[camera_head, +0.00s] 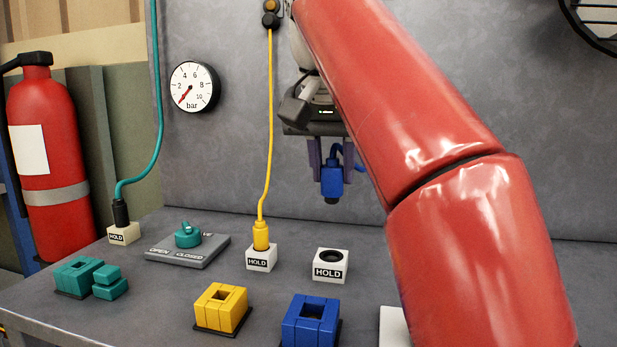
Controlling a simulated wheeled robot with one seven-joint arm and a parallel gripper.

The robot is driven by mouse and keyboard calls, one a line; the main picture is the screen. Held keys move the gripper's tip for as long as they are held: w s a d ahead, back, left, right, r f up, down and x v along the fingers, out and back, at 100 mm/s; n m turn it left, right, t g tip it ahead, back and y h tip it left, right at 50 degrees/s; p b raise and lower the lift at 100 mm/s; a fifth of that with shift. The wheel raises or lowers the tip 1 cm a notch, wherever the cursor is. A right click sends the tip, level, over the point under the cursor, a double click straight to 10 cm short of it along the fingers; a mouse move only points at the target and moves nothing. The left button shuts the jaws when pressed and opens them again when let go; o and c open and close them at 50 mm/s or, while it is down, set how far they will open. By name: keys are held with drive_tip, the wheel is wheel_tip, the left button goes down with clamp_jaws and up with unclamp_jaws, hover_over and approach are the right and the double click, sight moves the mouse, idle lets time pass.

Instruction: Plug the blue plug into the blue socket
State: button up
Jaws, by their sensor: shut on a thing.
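The blue plug (332,180) hangs upright between the fingers of my gripper (330,163), with its dark tip down. My gripper is shut on it and holds it in the air, above and behind the blue socket. A blue cable runs from the plug to the right and goes out of sight behind my red arm. The blue socket (296,320) is a square block on a dark base at the table's front, with an opening in its top. Its lower part is cut off by the picture edge.
An empty white HOLD block (331,266) stands below the plug. A yellow plug (261,236) sits in another HOLD block (262,260). A yellow socket (221,308), a teal socket (75,277) and a grey valve plate (188,251) stand left. My arm hides the right side.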

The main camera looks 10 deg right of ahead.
sight(333, 195)
drive_tip(key=shift+s+d+f+b, duration=0.1)
drive_tip(key=shift+s+f+b, duration=0.1)
drive_tip(key=shift+f+b, duration=1.65)
